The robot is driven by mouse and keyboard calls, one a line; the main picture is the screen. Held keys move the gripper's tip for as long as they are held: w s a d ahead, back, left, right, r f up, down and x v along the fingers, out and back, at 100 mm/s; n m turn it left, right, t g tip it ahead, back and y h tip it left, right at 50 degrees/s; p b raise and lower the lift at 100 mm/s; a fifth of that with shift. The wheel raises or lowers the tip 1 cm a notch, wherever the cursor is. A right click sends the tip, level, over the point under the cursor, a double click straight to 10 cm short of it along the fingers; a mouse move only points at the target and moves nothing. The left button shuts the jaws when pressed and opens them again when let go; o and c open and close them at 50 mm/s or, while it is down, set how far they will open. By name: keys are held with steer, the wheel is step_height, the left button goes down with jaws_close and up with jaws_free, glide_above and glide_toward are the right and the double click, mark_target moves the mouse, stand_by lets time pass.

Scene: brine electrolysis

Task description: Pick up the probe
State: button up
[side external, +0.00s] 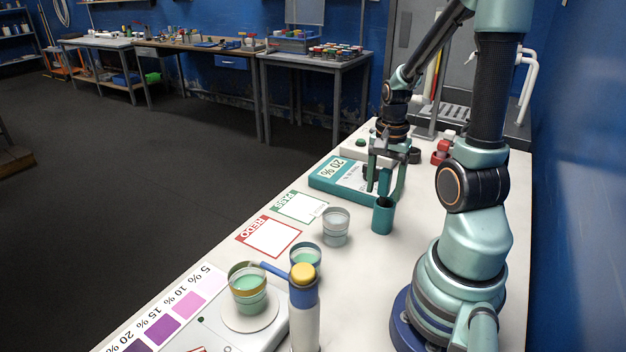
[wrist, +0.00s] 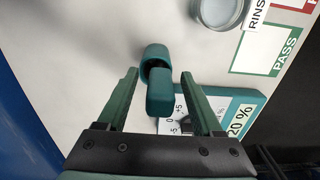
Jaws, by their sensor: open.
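The probe shows as a teal block-shaped handle (wrist: 160,92) in the wrist view, standing up out of a round teal holder (wrist: 155,52) with a dark opening. In the side view the handle (side external: 384,182) is partly hidden by my fingers, above the teal holder (side external: 383,218). My gripper (side external: 387,192) is open and pointed down over the holder. In the wrist view my gripper's fingers (wrist: 160,74) stand on either side of the handle, with a gap showing on both sides.
A teal-edged meter marked 20 % (side external: 335,180) lies behind the holder and also shows in the wrist view (wrist: 240,105). A rinse cup (side external: 336,228), another cup (side external: 305,254) and a beaker on a stand (side external: 248,290) are nearer. PASS (side external: 300,208) and REDO (side external: 268,237) cards lie flat.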

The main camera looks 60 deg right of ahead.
jaws_close()
steer(key=shift+r, duration=0.15)
